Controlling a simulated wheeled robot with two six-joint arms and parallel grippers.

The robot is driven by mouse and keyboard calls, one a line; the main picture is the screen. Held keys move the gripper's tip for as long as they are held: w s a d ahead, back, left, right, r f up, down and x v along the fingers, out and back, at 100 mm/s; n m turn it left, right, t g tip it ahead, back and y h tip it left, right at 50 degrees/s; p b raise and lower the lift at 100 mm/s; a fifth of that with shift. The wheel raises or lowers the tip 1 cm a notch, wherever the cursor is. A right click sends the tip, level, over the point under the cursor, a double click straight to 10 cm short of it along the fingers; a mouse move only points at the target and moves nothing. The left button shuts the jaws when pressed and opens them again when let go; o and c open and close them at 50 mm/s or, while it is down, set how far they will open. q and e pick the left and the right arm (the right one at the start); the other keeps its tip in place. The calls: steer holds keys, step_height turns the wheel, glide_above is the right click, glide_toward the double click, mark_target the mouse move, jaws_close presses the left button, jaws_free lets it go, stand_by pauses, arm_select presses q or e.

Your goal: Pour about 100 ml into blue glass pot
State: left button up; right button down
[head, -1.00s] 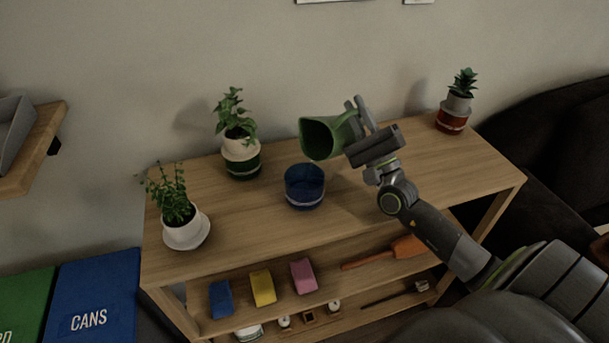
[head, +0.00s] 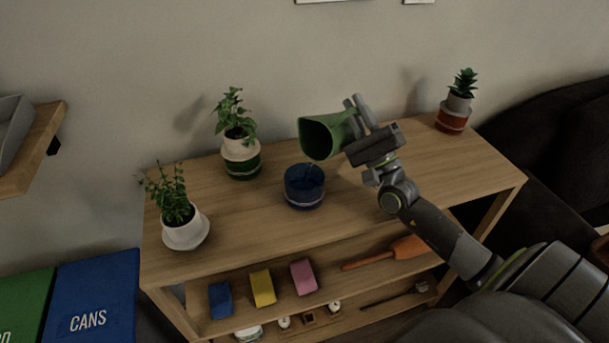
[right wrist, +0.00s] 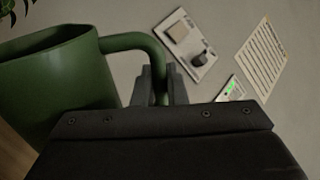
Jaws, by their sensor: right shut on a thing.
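The blue glass pot (head: 304,192) stands upright on the wooden shelf top, open and with a pale band around it. My right gripper (head: 360,122) is shut on the handle of a green jug (head: 325,137). The jug is tilted with its mouth toward the left, above and slightly right of the pot. A faint thin stream seems to run from its lip into the pot. In the right wrist view the green jug (right wrist: 55,85) fills the left side, its handle between the fingers (right wrist: 160,88). My left gripper is out of view.
Sponges (head: 262,287) and an orange-bladed tool (head: 400,248) lie on the lower shelf. The shelf top right of the pot is clear.

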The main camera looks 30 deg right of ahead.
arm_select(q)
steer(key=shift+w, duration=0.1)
arm_select(e)
steer(key=shift+a+r+n+y, duration=0.2)
steer(key=shift+n+y, duration=0.1)
steer(key=shift+y, duration=0.1)
